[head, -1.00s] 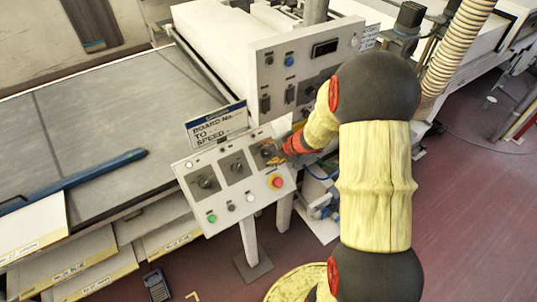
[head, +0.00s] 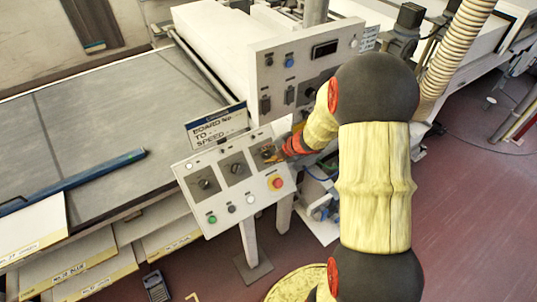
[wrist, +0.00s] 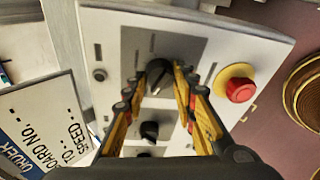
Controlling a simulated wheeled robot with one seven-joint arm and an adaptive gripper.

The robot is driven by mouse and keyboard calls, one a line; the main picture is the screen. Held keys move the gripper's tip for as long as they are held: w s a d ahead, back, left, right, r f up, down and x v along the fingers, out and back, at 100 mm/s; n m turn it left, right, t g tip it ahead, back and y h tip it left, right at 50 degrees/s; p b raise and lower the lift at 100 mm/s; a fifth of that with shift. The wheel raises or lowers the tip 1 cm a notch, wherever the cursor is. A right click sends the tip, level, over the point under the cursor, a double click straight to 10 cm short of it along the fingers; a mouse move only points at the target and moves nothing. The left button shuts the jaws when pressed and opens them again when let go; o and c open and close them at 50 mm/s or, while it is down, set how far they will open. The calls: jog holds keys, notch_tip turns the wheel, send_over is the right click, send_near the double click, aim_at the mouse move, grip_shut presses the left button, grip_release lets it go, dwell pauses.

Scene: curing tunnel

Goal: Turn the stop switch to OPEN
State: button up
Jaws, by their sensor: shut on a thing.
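The sloped control panel (head: 222,208) carries three black rotary switches in a row. My gripper (head: 272,156) is at the rightmost switch, beside the red emergency button. In the wrist view, my gripper (wrist: 162,80) has one finger on each side of that switch's black knob (wrist: 157,76) and is shut on it. The knob's pointer slants a little from the panel's long direction. The other two switches are the middle switch (head: 236,168) and the left switch (head: 204,183). The lettering around the switches is too small to read.
A red button on a yellow ring (wrist: 238,89) sits close to the held switch. A sign (head: 216,124) stands behind the panel. An upright control box (head: 303,70) rises behind. A conveyor bed (head: 100,120) lies to the left. Open floor is at the right.

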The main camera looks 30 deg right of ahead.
jog(key=shift+s+m+p, duration=0.1)
jog(key=shift+m+p, duration=0.2)
jog(key=shift+c, duration=0.2)
jog(key=m+p, duration=0.2)
jog(key=shift+m+t, duration=0.3)
jog(key=shift+m, duration=0.1)
jog(key=m+t+p, duration=0.1)
jog(key=m, duration=0.4)
jog(key=shift+p, duration=0.4)
jog(key=shift+f, duration=0.1)
jog(key=o, duration=1.1)
jog(key=v, duration=1.2)
jog(key=shift+d, duration=0.2)
